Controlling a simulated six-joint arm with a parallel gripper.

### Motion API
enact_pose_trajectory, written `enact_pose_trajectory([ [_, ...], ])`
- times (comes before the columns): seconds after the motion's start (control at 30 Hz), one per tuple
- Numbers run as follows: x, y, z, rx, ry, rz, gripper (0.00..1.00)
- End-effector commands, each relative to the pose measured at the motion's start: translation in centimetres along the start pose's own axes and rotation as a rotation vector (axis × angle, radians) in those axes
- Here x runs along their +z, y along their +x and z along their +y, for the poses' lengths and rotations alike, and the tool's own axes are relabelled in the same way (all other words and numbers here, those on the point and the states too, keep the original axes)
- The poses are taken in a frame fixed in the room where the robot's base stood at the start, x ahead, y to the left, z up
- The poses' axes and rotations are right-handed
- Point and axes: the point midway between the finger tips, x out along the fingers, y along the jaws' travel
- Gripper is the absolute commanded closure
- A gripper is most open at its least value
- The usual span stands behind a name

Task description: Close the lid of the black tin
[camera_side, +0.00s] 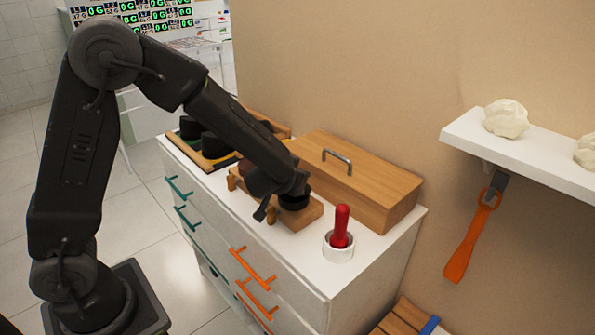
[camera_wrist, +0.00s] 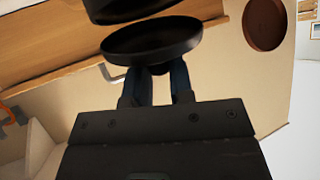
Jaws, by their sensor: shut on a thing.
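My gripper (camera_side: 284,196) is low over a wooden block (camera_side: 308,215) on top of the white chest of drawers. In the wrist view my gripper (camera_wrist: 158,72) is shut on a round black lid (camera_wrist: 150,42), seen edge-on as a shallow disc. A second black round part, apparently the black tin's body (camera_wrist: 130,8), is cut off by the top edge just beyond the lid, with a narrow gap visible between them. In the side view a black round part (camera_side: 294,202) shows under my gripper; I cannot tell whether it is lid or tin.
A wooden box (camera_side: 365,185) with a grey handle stands behind the block. A red-handled tool (camera_side: 341,226) stands in a white cup (camera_side: 338,251) close to the right. Dark round items (camera_side: 190,128) sit in a tray at the left. A wall shelf (camera_side: 540,160) is farther right.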

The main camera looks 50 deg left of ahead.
Motion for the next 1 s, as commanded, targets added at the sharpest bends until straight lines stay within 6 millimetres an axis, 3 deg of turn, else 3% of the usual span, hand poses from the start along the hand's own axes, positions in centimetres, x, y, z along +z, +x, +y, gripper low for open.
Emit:
enact_pose_trajectory([
  [0.6,2.2,-0.4,-0.2,0.025,-0.113,0.279,1.0],
  [1.0,2.5,-0.4,-0.3,0.03,-0.14,0.337,1.0],
])
